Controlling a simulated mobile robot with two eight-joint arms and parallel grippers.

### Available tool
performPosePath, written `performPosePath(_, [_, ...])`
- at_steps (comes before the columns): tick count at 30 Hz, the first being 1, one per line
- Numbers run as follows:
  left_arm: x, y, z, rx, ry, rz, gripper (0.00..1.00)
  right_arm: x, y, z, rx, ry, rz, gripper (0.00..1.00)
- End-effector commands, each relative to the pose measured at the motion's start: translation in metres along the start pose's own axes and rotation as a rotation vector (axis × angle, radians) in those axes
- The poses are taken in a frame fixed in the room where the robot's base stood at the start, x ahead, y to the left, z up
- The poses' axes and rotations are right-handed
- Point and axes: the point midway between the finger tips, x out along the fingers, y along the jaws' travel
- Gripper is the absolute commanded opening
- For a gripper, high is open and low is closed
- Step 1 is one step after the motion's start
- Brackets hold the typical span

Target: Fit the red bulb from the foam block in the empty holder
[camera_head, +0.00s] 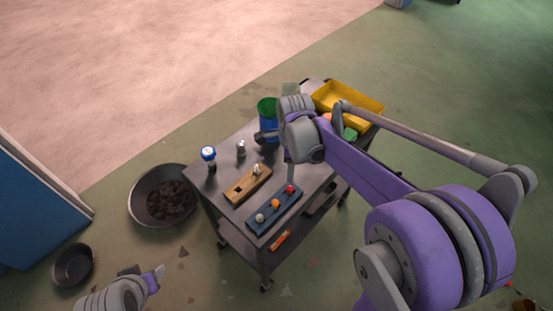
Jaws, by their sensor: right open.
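The red bulb (291,189) sits at the far right end of the blue foam block (262,221) on the grey cart. An orange bulb (275,203) and a pale bulb (260,218) stand in the same block. My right gripper (291,180) is open and points down just above the red bulb; its fingers are small and partly hidden by the wrist. A wooden block (240,192) beside the foam has a dark opening and a small pale fitting; I cannot tell for sure which is the empty holder. My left gripper (146,274) is low at the left, away from the cart.
On the cart top (225,175) stand a blue-topped item (208,154), a small grey item (241,149), a blue-green can (267,107) and a yellow tray (357,98). A dark pan (146,215) and a smaller bowl (73,265) lie on the floor at left.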

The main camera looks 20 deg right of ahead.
Motion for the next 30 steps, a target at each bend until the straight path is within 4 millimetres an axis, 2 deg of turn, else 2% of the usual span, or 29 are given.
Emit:
performPosePath(5, [0.002,0.000,0.003,0.000,-0.003,0.000,0.50,0.005,0.000,-0.001,0.012,0.002,0.004,0.53])
performPosePath(11, [0.011,0.000,0.013,0.000,-0.012,0.000,0.50,0.021,0.001,-0.001,0.010,0.002,0.005,0.53])
performPosePath(24, [0.044,0.000,0.047,0.000,-0.038,0.000,0.50,0.081,0.001,-0.001,0.009,0.002,0.004,0.53])
performPosePath(30, [0.056,0.000,0.057,0.000,-0.045,0.000,0.50,0.099,0.001,0.000,0.009,0.001,0.003,0.53])
